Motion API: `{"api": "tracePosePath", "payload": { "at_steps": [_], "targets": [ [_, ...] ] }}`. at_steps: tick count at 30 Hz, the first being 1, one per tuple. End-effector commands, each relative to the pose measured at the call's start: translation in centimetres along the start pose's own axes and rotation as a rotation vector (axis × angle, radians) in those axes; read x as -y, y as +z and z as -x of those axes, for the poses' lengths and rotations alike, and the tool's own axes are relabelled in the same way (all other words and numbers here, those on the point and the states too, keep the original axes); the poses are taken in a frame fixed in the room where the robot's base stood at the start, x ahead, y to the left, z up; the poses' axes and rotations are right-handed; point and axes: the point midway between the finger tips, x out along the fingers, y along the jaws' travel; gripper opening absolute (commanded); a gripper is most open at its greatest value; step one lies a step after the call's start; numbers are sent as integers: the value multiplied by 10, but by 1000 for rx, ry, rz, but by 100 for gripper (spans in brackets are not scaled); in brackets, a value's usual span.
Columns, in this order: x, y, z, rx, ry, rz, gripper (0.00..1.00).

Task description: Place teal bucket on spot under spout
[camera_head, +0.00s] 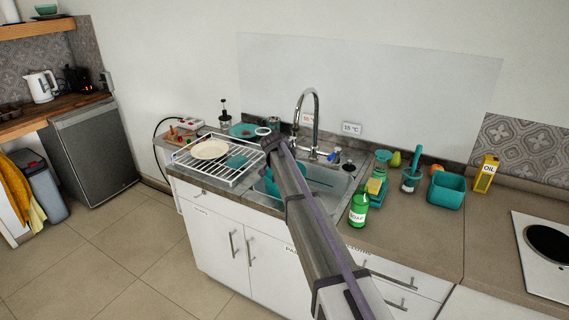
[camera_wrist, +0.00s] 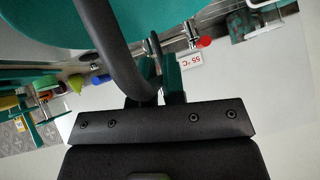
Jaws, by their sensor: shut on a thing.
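The teal bucket (camera_wrist: 60,22) fills the upper left of the wrist view, close to the camera. My gripper (camera_wrist: 158,65) is shut on its dark curved handle (camera_wrist: 104,35). A teal part, probably the bucket (camera_head: 270,184), shows left of my arm at the sink. The chrome faucet (camera_head: 316,115) stands behind the sink, and its curved spout (camera_head: 300,97) hangs over the basin. The spot under the spout is hidden by my arm.
A dish rack (camera_head: 215,177) with a plate (camera_head: 210,149) stands left of the sink. To the right are a green soap bottle (camera_head: 358,207), a teal bin (camera_head: 447,190) and an oil can (camera_head: 485,174). The front counter right of the soap is clear.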

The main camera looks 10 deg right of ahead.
Motion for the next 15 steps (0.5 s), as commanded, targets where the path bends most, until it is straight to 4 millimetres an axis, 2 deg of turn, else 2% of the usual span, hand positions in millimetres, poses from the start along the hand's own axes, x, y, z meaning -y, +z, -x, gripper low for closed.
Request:
{"api": "tracePosePath", "payload": {
  "at_steps": [9,10,15],
  "targets": [
    [-1,3,-3,0,0,0,0],
    [-1,2,-2,0,1,-1,12],
    [-1,2,-2,0,0,-1,28]
  ]
}}
